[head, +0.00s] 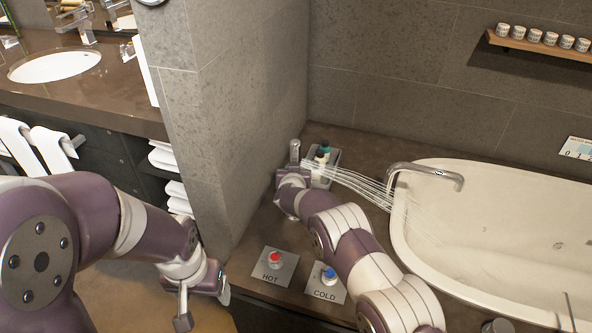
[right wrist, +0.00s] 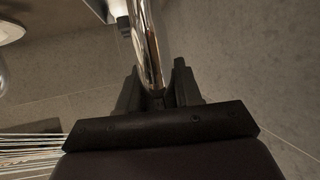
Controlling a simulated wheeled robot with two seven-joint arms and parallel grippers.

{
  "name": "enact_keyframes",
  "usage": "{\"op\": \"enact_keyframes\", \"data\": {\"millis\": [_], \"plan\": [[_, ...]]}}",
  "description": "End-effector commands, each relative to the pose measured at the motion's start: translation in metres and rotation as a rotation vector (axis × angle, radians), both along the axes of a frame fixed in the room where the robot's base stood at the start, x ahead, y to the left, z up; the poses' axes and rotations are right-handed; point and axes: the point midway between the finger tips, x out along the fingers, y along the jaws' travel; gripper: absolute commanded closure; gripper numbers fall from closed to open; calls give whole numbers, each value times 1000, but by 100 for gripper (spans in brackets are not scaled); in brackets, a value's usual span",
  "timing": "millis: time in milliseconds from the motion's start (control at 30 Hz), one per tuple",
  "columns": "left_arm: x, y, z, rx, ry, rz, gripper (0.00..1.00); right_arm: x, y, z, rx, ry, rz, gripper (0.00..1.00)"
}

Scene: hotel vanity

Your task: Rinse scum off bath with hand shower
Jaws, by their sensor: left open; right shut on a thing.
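My right gripper (head: 294,172) is shut on the chrome hand shower (head: 294,150) above the back left of the bath surround. In the right wrist view the shower's shiny handle (right wrist: 146,45) stands between the black fingers (right wrist: 158,95). Water jets (head: 355,180) run from it to the right, over the left rim and into the left end of the white bath (head: 480,215). Scum cannot be made out clearly on the bath wall. My left gripper (head: 205,303) is open and empty at the lower left, in front of the surround.
A chrome spout (head: 430,171) arches over the bath's rim. A grey tray with bottles (head: 322,157) stands right beside my right gripper. HOT (head: 274,262) and COLD (head: 328,278) knobs sit on the front of the surround. A wall corner (head: 215,130) stands left of it.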

Motion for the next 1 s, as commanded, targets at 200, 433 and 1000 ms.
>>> {"op": "enact_keyframes", "data": {"millis": [200,433,1000], "plan": [[0,0,-9,0,0,0,29,0,0,-9,0,-1,0,100],[0,0,-21,0,0,0,29,0,0,-22,1,-2,0,100],[0,0,-49,0,0,0,29,0,0,-53,0,-1,0,100]]}}
